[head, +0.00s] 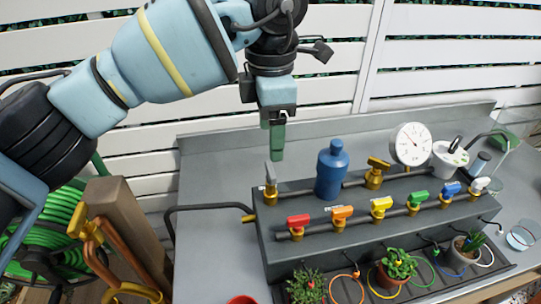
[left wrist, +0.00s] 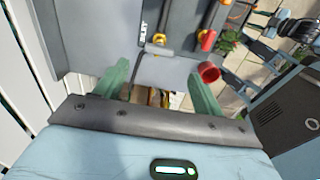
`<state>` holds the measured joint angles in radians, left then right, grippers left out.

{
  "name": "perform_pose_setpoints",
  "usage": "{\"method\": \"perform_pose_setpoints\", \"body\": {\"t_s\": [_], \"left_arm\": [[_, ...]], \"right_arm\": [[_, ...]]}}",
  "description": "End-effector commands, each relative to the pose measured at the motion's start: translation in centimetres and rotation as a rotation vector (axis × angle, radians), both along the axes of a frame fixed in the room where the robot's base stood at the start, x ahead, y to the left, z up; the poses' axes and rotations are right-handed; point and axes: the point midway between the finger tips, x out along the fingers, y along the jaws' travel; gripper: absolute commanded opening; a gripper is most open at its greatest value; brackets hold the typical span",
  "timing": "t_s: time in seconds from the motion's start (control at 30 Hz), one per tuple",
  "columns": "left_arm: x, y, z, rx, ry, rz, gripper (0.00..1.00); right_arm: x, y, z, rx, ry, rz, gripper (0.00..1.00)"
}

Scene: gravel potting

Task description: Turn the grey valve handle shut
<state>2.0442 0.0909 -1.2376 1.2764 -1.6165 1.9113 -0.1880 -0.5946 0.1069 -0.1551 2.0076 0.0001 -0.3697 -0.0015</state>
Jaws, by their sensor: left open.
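The grey valve handle (head: 271,175) stands roughly upright on a brass valve at the left end of the upper pipe on the grey manifold box (head: 264,232). My left gripper (head: 277,140) points down, open and empty, above the handle and slightly right of it in the head view. It appears clear of the handle, but the exact gap is hard to judge. In the left wrist view the two green fingers (left wrist: 160,88) are spread apart, and what seems to be the grey handle (left wrist: 157,48) lies beyond them. My right gripper cannot be made out.
A blue bottle-shaped vessel (head: 331,170) stands close right of the handle. Several coloured valves line the front, red (head: 298,222) nearest. A wooden post (head: 130,225) and green hose (head: 45,235) stand left.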

Motion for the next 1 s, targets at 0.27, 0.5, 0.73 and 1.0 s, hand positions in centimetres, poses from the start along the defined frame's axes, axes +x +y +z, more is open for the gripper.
{"method": "perform_pose_setpoints", "body": {"t_s": [0.27, 0.5, 0.73, 1.0], "left_arm": [[0.0, 0.0, -3.2, 0.0, 0.004, 0.0, 0.69], [0.0, 0.0, -6.4, 0.001, 0.001, 0.001, 0.69], [0.0, 0.0, -7.7, -0.001, 0.001, 0.001, 0.69], [0.0, 0.0, -7.7, -0.001, 0.0, 0.001, 0.65]], "right_arm": [[-0.1, 0.0, 0.1, 0.0, 0.001, 0.0, 0.36], [0.1, 0.0, 0.3, 0.001, -0.004, 0.0, 0.36], [0.4, 0.0, 0.4, 0.0, -0.01, -0.001, 0.36], [0.5, 0.0, 0.4, 0.001, -0.012, -0.001, 0.36]]}}
